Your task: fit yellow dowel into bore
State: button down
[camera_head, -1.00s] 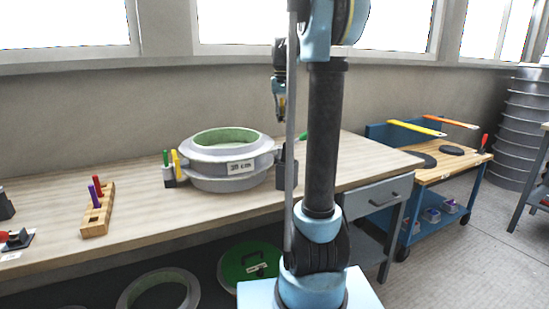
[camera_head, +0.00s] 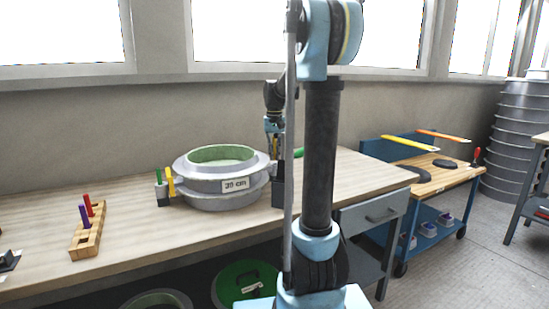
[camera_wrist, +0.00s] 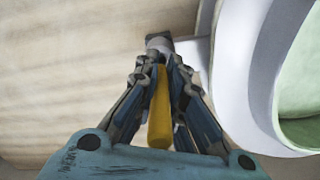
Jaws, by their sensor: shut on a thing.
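My gripper (camera_wrist: 165,95) is shut on the yellow dowel (camera_wrist: 160,118), which lies lengthwise between the fingers in the wrist view. Beyond the fingertips is a small dark block with a pale round top (camera_wrist: 160,42), attached beside the mould's grey flange (camera_wrist: 240,80). I cannot tell whether the dowel's far end touches it. In the head view my gripper (camera_head: 274,148) points down at the right side of the round mould (camera_head: 222,192), above a dark block (camera_head: 278,192). My arm's rod partly covers this spot. The bore opening is not clearly visible.
A left block (camera_head: 162,194) on the mould carries a green and a yellow peg. A wooden rack (camera_head: 86,240) with purple and red dowels stands at left. A green thing (camera_head: 299,153) lies behind my arm. The tabletop (camera_head: 130,220) between rack and mould is clear.

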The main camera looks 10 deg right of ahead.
jog(key=shift+f, duration=0.45)
jog(key=shift+f, duration=0.6)
jog(key=c, duration=1.7)
grip_release()
notch_tip(320, 180, up, 13)
jog(key=shift+r, duration=0.1)
